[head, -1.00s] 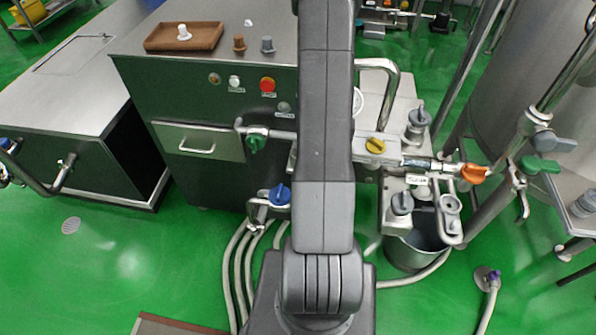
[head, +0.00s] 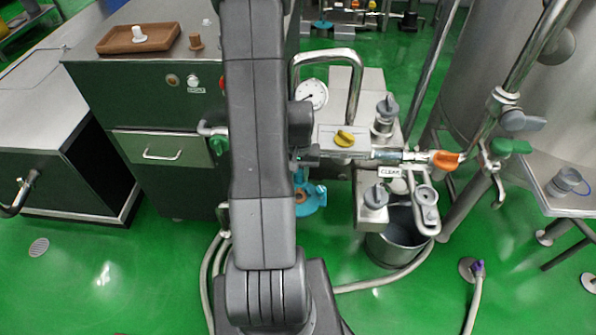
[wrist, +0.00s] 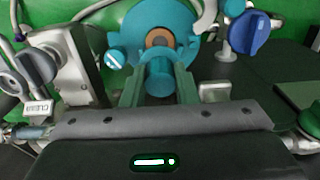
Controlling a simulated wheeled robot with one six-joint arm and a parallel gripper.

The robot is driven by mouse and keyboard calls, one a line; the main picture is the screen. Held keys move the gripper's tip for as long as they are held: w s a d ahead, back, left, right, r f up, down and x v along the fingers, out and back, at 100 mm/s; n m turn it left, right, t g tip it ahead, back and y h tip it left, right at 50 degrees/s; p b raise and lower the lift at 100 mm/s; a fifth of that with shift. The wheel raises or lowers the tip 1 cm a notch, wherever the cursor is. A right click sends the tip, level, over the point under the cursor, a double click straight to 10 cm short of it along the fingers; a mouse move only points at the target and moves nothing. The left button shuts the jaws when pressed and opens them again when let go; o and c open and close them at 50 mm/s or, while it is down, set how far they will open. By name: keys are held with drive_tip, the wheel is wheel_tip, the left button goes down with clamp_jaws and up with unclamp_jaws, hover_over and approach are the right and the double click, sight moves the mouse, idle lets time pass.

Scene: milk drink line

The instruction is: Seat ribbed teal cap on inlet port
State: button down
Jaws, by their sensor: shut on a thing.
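My gripper (wrist: 159,84) shows in the wrist view with its two greenish fingers on either side of a teal cylindrical piece, the ribbed teal cap (wrist: 160,77), and is shut on it. Directly beyond the cap is a round teal body (wrist: 172,20) with a brown ring (wrist: 158,39) at its centre. I cannot tell whether the cap touches this body, nor make out which opening is the inlet port.
A blue handle (wrist: 249,33) stands to the right in the wrist view. A bucket (head: 398,244) stands below.

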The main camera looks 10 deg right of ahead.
drive_tip(key=shift+f+b, duration=2.5)
drive_tip(key=shift+f, duration=1.3)
drive_tip(key=shift+f, duration=0.15)
drive_tip(key=c, duration=1.1)
unclamp_jaws()
drive_tip(key=shift+o, duration=0.2)
wheel_tip(320, 180, up, 14)
drive_tip(key=shift+f, duration=0.1)
wheel_tip(320, 180, down, 14)
drive_tip(key=shift+r, duration=0.25)
